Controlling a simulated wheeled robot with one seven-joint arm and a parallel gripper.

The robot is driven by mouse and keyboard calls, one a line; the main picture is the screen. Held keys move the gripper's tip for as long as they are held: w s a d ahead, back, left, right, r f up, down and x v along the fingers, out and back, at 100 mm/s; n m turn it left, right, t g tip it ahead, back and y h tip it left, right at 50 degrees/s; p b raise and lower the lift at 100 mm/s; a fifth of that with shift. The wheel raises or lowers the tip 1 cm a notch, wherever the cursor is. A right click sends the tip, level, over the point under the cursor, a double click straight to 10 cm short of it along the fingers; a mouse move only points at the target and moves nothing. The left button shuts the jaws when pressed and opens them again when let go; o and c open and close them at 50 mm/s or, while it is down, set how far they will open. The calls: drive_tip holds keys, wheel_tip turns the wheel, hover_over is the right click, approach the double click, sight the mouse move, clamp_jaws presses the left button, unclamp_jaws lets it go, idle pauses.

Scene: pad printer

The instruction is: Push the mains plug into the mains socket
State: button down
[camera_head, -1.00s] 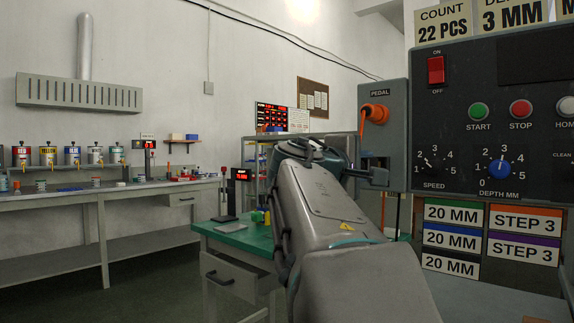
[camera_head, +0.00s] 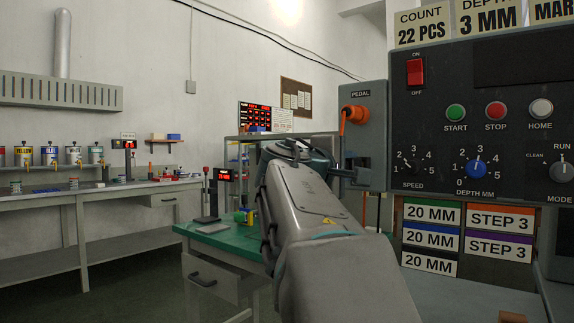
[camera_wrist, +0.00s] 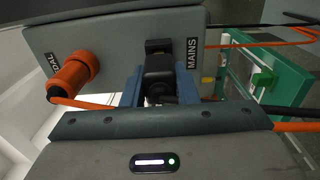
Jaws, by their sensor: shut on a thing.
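In the wrist view, my gripper (camera_wrist: 160,92) has its blue fingers shut on the black mains plug (camera_wrist: 160,72). The plug points at the grey side panel, beside the MAINS label (camera_wrist: 193,53). A dark block (camera_wrist: 158,46), seemingly the mains socket, shows just beyond the plug's front end. Plug and block look in line and very close. I cannot tell whether they touch or how far the plug is in.
An orange plug sits in the PEDAL socket (camera_head: 352,114), left of the gripper in the wrist view (camera_wrist: 75,75). Its orange cable runs below the fingers. The control panel (camera_head: 480,120) stands to the right. A green-topped table (camera_head: 215,238) stands at left.

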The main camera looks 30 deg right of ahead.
drive_tip(key=shift+w+d, duration=0.1)
drive_tip(key=shift+d, duration=0.25)
drive_tip(key=c, duration=1.1)
unclamp_jaws()
drive_tip(key=shift+d, duration=0.1)
drive_tip(key=shift+o, duration=0.2)
drive_tip(key=v, duration=0.6)
drive_tip(key=shift+w+r, duration=0.1)
